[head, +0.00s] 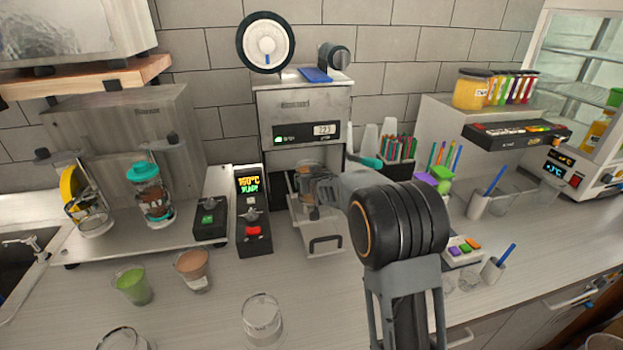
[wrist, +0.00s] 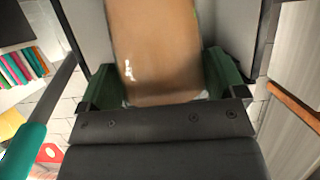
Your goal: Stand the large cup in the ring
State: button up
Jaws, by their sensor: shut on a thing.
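My gripper (head: 322,188) is shut on a clear cup with brown contents (head: 307,180), taken as the large cup, at the front of the sealing machine (head: 300,115). In the wrist view the brown cup (wrist: 155,45) fills the space between the green finger pads of my gripper (wrist: 163,85) and looks slightly tilted. The machine's pulled-out tray (head: 325,225) with its handle is below the cup. The ring is not clearly visible, being partly hidden by the cup and my gripper. I cannot tell whether the cup touches it.
A green drink cup (head: 131,286), a brown drink cup (head: 193,271) and an empty clear cup (head: 261,318) stand on the counter at front left. A control box (head: 252,212) is left of the tray. A straw holder (head: 397,165) is to its right.

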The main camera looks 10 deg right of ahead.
jog(key=shift+f+b, duration=0.2)
jog(key=shift+b, duration=0.3)
jog(key=o, duration=1)
jog(key=b+v, duration=0.2)
jog(key=v, duration=1)
jog(key=s+f+g, duration=0.1)
jog(key=s+g, duration=0.2)
jog(key=s, duration=0.6)
jog(key=s+f+g, duration=0.2)
jog(key=s+g, duration=0.1)
jog(key=s, duration=0.6)
jog(key=s+f+g, duration=0.2)
jog(key=s+g, duration=0.1)
jog(key=s, duration=0.6)
jog(key=shift+s+a+f, duration=0.15)
jog(key=shift+a+f, duration=0.05)
jog(key=shift+a, duration=0.2)
